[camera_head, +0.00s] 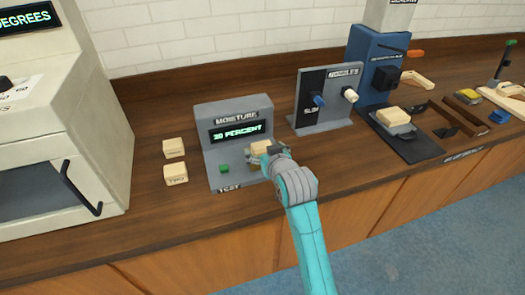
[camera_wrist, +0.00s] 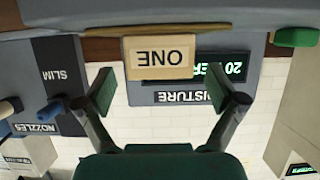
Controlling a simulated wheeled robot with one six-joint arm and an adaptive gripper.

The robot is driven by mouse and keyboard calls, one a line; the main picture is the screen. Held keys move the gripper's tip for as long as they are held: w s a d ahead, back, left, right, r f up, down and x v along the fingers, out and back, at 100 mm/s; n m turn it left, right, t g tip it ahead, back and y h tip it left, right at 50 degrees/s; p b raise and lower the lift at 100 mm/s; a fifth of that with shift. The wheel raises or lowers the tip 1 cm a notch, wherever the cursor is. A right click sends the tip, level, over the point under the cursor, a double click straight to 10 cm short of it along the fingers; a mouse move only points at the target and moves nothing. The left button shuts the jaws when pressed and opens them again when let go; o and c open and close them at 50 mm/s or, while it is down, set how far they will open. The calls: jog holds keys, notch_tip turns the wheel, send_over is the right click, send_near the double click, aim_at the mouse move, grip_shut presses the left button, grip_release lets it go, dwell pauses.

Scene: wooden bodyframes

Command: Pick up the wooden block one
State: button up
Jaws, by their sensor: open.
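Wooden block one (camera_wrist: 160,66) is pale and boxy, with "ONE" upside down in the wrist view. It also shows in the head view (camera_head: 261,147), on the base of the grey moisture tester (camera_head: 215,145), partly hidden by my gripper. My gripper (camera_head: 267,153) is at the block from the front. In the wrist view my gripper (camera_wrist: 163,93) has its fingers spread wide, one toward each side of the block. Gaps show between the fingers and the block, and nothing is held.
Two similar blocks, one marked "TWO" (camera_head: 176,173) and one behind it (camera_head: 174,148), stand left of the tester. A green button (camera_head: 224,168) is on the tester's base. The nozzles panel (camera_head: 326,98) and a blue machine (camera_head: 366,75) stand to the right. An oven-like cabinet (camera_head: 60,120) is at left.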

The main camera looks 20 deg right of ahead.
jog(key=shift+x, duration=1.4)
jog(key=shift+c, duration=0.3)
